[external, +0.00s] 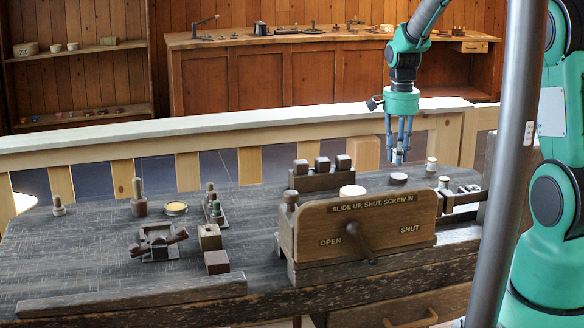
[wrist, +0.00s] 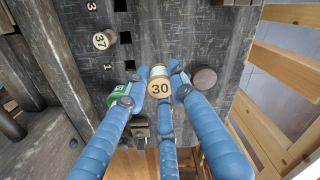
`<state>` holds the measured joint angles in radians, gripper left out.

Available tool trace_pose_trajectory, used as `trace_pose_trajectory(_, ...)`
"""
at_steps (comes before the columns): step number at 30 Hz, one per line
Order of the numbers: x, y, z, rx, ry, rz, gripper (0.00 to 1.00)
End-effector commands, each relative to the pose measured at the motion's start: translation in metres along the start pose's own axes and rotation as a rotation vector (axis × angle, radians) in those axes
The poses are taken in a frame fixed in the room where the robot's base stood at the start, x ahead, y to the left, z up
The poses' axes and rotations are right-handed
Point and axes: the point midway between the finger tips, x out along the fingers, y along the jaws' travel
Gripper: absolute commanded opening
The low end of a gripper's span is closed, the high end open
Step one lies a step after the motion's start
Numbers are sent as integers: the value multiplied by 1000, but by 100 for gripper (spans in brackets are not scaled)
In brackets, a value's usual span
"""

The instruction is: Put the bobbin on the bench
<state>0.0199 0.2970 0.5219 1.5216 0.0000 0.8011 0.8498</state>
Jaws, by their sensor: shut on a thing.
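A bobbin with a pale round top marked 30 (wrist: 160,87) sits between the blue fingers of my gripper (wrist: 158,80) in the wrist view. The fingers are closed around it. In the external view my gripper (external: 398,158) points down over the far right part of the dark bench (external: 100,250). The held bobbin is hard to make out there. It appears to be above the bench top, but the gap beneath it is unclear. The wrist view also shows the bench's worn dark top (wrist: 180,35).
A spool marked 37 (wrist: 102,40) and a green-topped piece (wrist: 119,97) stand left of the fingers in the wrist view. A dark round piece (wrist: 205,78) is close on the right. A wooden block with a lever (external: 365,228) stands at the bench's front. A wooden rail (external: 200,140) runs behind.

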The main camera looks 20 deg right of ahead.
Motion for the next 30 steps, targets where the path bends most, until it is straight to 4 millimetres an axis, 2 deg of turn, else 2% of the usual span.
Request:
trace_pose_trajectory(11, 0, -1, 0, -3, 0, 0, 9)
trace_pose_trajectory(17, -1, -14, 8, -57, 0, 0, 9)
trace_pose_trajectory(23, -5, -52, 31, -214, 0, -1, 9)
trace_pose_trajectory(30, -10, -121, 82, -518, 0, -2, 9)
